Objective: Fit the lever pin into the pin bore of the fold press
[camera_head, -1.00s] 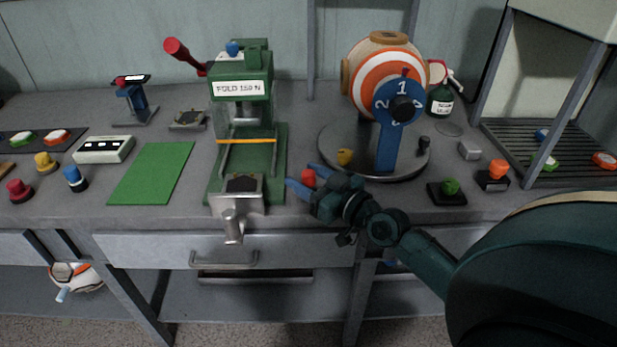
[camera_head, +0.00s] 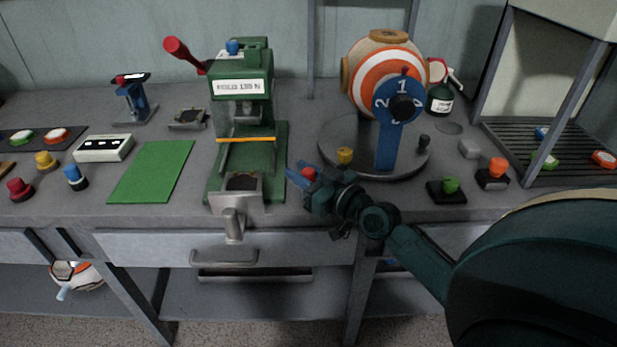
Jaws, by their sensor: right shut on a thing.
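The green fold press (camera_head: 240,120) stands on the bench left of centre, with a white label, a red-knobbed lever (camera_head: 180,52) at its upper left and a blue knob (camera_head: 233,47) on top. I cannot make out its pin bore. My right gripper (camera_head: 300,174) is just right of the press's base, at the bench's front. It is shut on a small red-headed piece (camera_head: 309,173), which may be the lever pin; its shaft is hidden. My left gripper is not in view.
A round turntable (camera_head: 335,165) with a striped ball (camera_head: 372,75) stands behind my right gripper. A green mat (camera_head: 152,172) lies left of the press. Coloured knobs and a label device (camera_head: 103,149) are further left. A bottle (camera_head: 440,98) and rack (camera_head: 520,145) are at right.

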